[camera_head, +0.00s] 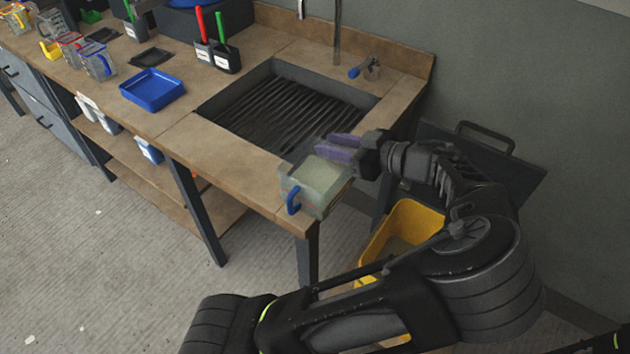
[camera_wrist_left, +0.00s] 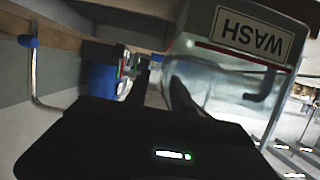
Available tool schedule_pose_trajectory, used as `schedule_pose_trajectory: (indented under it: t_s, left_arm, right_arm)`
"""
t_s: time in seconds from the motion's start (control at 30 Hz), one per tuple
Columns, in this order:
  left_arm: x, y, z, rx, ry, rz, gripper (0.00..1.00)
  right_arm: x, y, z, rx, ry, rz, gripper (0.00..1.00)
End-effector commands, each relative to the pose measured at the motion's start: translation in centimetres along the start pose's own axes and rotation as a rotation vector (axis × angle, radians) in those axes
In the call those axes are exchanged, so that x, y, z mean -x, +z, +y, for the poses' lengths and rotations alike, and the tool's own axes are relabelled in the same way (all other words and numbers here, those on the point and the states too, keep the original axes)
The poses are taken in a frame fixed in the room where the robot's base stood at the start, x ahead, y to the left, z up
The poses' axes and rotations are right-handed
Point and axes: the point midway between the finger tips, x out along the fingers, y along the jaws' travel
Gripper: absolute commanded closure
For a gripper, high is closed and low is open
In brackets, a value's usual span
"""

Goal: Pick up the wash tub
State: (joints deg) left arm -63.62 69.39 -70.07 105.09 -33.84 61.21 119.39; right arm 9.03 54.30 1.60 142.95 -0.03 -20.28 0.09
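The wash tub (camera_head: 318,187) is a clear, pale box with a blue handle at its front. It stands on the front right corner of the wooden counter, beside the sink. In the left wrist view the tub (camera_wrist_left: 228,70) fills the upper right, its WASH label upside down. My left gripper (camera_head: 338,148) is at the tub's far upper edge, its two purple fingers a little apart. In the wrist view its dark fingertips (camera_wrist_left: 164,88) are beside the tub's left wall. I cannot tell whether they touch the tub. My right gripper is not in view.
A sink with a ribbed black bottom (camera_head: 285,112) lies behind the tub, with a tap (camera_head: 364,69) at the back. A blue tray (camera_head: 152,90) and brush holders (camera_head: 218,57) stand farther left. A yellow bin (camera_head: 408,222) is below the counter's right end.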

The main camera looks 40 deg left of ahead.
Motion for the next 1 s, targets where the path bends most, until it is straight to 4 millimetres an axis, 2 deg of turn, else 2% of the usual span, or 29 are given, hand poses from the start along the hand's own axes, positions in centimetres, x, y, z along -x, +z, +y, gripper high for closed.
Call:
schedule_pose_trajectory:
  t_s: [0.07, 0.4, 1.0]
  left_arm:
    - [0.01, 0.0, 0.0, 0.0, 0.0, 0.0, 0.72]
    - [0.01, 0.0, 0.0, 0.0, 0.0, 0.0, 1.0]
    - [0.01, -0.01, 0.0, 0.0, 0.0, 0.0, 1.0]
  right_arm:
    - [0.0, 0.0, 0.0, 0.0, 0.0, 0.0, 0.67]
    - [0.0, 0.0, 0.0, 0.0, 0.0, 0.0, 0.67]
    - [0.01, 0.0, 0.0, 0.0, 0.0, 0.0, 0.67]
